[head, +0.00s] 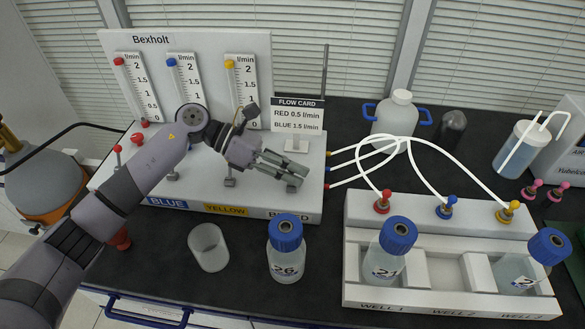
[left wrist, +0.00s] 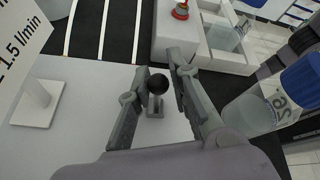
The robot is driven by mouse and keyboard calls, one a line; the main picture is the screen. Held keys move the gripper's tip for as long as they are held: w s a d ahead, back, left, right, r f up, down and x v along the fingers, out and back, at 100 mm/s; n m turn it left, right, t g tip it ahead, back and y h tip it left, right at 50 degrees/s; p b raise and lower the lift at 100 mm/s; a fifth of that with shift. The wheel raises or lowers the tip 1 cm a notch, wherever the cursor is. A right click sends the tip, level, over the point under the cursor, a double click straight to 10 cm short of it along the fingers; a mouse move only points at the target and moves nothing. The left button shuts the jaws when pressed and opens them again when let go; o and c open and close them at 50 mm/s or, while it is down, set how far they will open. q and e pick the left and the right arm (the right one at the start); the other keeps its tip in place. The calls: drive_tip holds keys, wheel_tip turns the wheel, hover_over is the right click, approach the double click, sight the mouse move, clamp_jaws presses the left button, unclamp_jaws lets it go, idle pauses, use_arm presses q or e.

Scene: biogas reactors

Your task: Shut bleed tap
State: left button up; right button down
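The bleed tap (left wrist: 157,85) shows in the left wrist view as a black ball knob on a small grey stem, on the white base of the flow panel (head: 200,208). In the head view my left gripper (head: 296,172) covers the tap, above the partly hidden "BLEED" label. My left gripper (left wrist: 160,62) is open, with one finger on each side of the knob. A small gap seems to show between the knob and the right-hand finger; contact with the left-hand finger I cannot tell. My right gripper is not in view.
A flow card stand (head: 297,118) is just behind the gripper. White tubes (head: 360,158) run right to the reactor block (head: 440,240).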

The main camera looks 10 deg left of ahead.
use_arm(q)
drive_tip(key=o, duration=0.4)
drive_tip(key=shift+c, duration=0.2)
drive_tip(key=s+v, duration=0.1)
drive_tip(key=v, duration=1.1)
drive_tip(key=shift+w, duration=0.45)
drive_tip(key=shift+r, duration=0.1)
